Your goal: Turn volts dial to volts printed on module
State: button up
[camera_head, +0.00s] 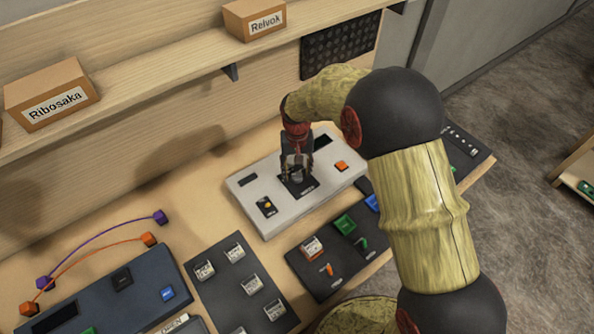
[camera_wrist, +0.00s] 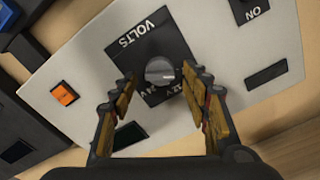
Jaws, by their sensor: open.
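The volts dial (camera_wrist: 160,71) is a round grey knob with a light mark, on a black plate (camera_wrist: 178,47) lettered VOLTS on the pale console (camera_head: 250,215). In the head view my gripper (camera_head: 297,172) is over that plate and hides most of the dial. In the wrist view my open gripper (camera_wrist: 165,95) has one finger on each side of the dial, with visible gaps. The module (camera_head: 312,247) with a white label and orange edge seems to sit in the dark panel in front; its print is too small to read.
The console also has an orange button (camera_head: 341,166), an ON switch plate (camera_head: 266,206) and dark displays. A dark tray (camera_head: 207,288) of several white-labelled modules lies left. Purple and orange cables (camera_head: 100,242) lie further left. A shelf (camera_head: 150,95) with boxes runs behind.

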jog(key=shift+f, duration=0.2)
jog(key=shift+c, duration=0.8)
jog(key=c, duration=1)
